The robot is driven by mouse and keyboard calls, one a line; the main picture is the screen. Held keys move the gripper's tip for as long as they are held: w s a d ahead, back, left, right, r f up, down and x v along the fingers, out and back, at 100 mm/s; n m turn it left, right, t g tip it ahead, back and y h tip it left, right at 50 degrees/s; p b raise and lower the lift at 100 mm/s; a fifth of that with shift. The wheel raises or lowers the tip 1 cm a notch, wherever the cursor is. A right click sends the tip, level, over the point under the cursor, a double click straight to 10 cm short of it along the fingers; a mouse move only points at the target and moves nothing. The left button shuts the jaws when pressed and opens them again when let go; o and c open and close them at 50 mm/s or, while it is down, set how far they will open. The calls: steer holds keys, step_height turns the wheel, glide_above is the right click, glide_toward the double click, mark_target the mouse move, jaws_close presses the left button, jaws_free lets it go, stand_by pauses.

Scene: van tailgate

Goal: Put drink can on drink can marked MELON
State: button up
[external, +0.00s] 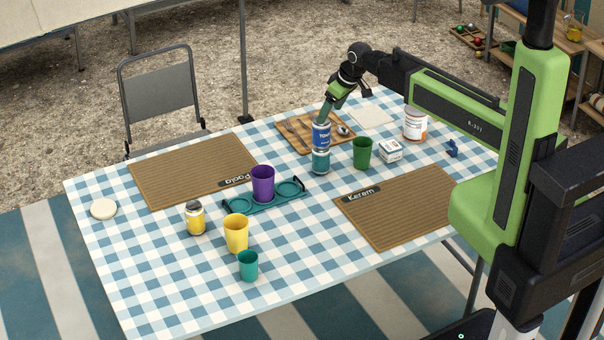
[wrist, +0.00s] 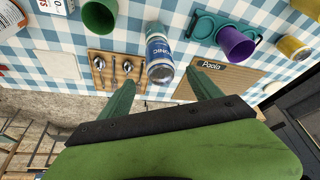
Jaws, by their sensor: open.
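A blue drink can (external: 321,134) with a white band stands upright on a teal can (external: 320,162); they look stacked and aligned. In the wrist view the blue can (wrist: 159,58) hides most of the teal can (wrist: 154,28). I cannot read MELON on either can. My gripper (external: 325,115) is open, just above the top of the blue can. In the wrist view my gripper (wrist: 160,76) has its fingertips on either side of the blue can's top end, with gaps visible; it holds nothing.
A wooden board with cutlery (external: 291,134) lies behind the cans. A green cup (external: 362,152) and white box (external: 390,151) stand to the right. A purple cup (external: 263,183) sits in a teal tray (external: 236,208) at left. A yellow can (external: 195,218) stands farther left.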

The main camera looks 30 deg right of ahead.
steer(key=s+d+f+m+g+h, duration=0.1)
steer(key=s+d+m+g, duration=0.1)
steer(key=s+d, duration=0.4)
steer(key=s+d+f+m+g+h, duration=0.1)
steer(key=s+d, duration=0.6)
steer(key=d, duration=0.7)
steer(key=shift+s+d+m+g, duration=0.25)
steer(key=shift+m+g, duration=0.25)
steer(key=shift+m, duration=0.7)
